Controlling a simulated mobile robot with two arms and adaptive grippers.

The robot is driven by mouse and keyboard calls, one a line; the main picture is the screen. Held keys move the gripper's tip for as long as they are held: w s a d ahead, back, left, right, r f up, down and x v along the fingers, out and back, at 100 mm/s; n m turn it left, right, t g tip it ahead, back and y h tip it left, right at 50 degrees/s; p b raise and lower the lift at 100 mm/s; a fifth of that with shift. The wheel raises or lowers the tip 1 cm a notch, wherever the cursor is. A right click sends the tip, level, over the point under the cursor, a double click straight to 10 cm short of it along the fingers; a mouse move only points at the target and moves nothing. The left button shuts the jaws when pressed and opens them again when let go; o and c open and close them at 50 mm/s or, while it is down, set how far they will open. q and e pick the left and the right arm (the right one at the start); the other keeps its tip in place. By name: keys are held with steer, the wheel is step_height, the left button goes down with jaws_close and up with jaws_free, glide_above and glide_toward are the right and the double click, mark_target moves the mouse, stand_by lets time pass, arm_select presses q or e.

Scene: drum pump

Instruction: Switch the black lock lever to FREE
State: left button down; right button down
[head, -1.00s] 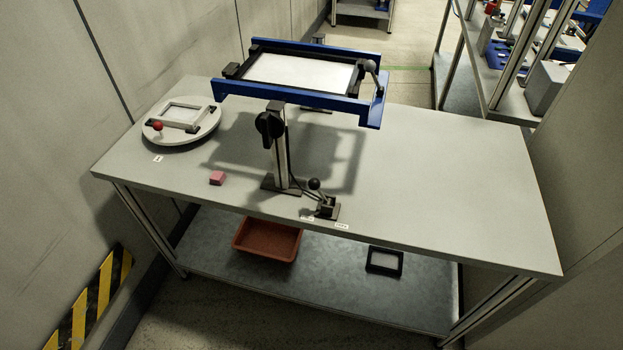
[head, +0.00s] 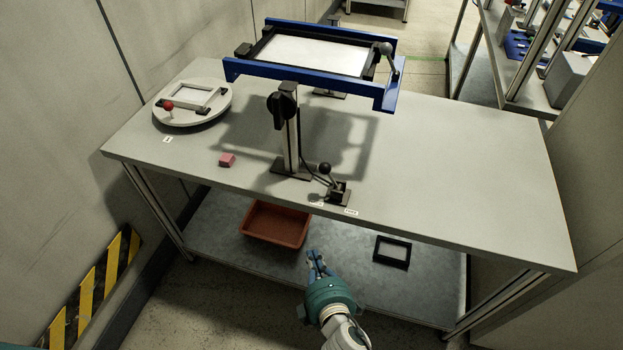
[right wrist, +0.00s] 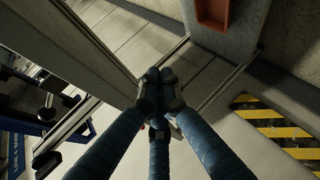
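The black lock lever (head: 325,168) with a ball knob stands on a small dark base (head: 339,195) near the table's front edge in the head view. It leans to the left, toward the post. Two small white labels lie at its base, one on the left (head: 316,204) and one on the right (head: 351,211); their text is too small to read. My right gripper (head: 316,257) is below and in front of the table edge, apart from the lever. In the right wrist view its blue fingers meet at the tips (right wrist: 158,88), with nothing held. My left gripper is out of view.
A blue frame (head: 300,75) on a post (head: 290,140) rises behind the lever. A round plate with a red knob (head: 168,105) and a pink block (head: 227,160) are to the left. An orange bin (head: 275,224) and black frame (head: 392,251) sit on the lower shelf. The table's right side is clear.

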mark_target(330, 177)
step_height(330, 177, up, 18)
steer(key=w+a+n+t, duration=0.2)
steer(key=w+n+t, duration=0.1)
steer(key=shift+a+t+y, duration=0.3)
steer(key=shift+t+y, duration=0.1)
steer(key=shift+f, duration=0.1)
steer(key=p+x, duration=0.1)
steer(key=x, duration=0.8)
steer(key=shift+w+a, duration=0.1)
steer(key=shift+w, duration=0.25)
steer(key=d+p, duration=0.2)
steer(key=d, duration=0.1)
steer(key=shift+r, duration=0.35)
steer(key=shift+s+d+r, duration=0.1)
steer(key=shift+d, duration=0.4)
steer(key=shift+a, duration=0.1)
